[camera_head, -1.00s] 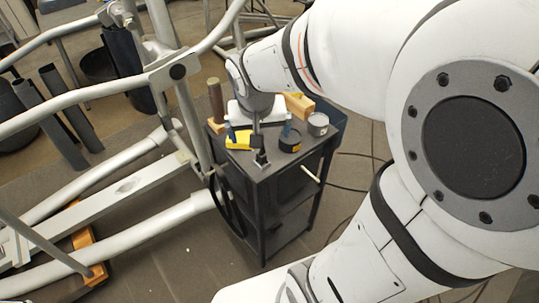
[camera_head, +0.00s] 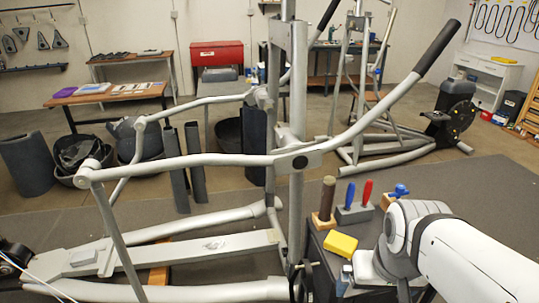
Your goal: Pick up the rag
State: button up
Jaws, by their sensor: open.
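A small yellow block-shaped piece (camera_head: 341,244) lies on the dark cart top (camera_head: 319,256), near its left edge. I cannot tell whether it is the rag; nothing else in view is plainly a rag. My gripper (camera_head: 374,287) is at the lower right, low over the cart, just in front of and to the right of the yellow piece. Its jaws are open, with one finger to the left and one to the right. The frame's bottom edge cuts off the space below, and my wrist hides much of the cart top.
Behind the yellow piece stand a brown-handled tool (camera_head: 326,200) and a grey holder (camera_head: 354,213) with red- and blue-handled tools. The grey elliptical frame (camera_head: 296,130) rises close left of the cart. A wooden table (camera_head: 107,93) and red toolbox (camera_head: 216,54) are at the back.

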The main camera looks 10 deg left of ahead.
aim_at(86, 257)
jog(key=u, duration=1.75)
jog(key=k, duration=0.5)
jog(key=u, duration=0.85)
jog(key=i, duration=2)
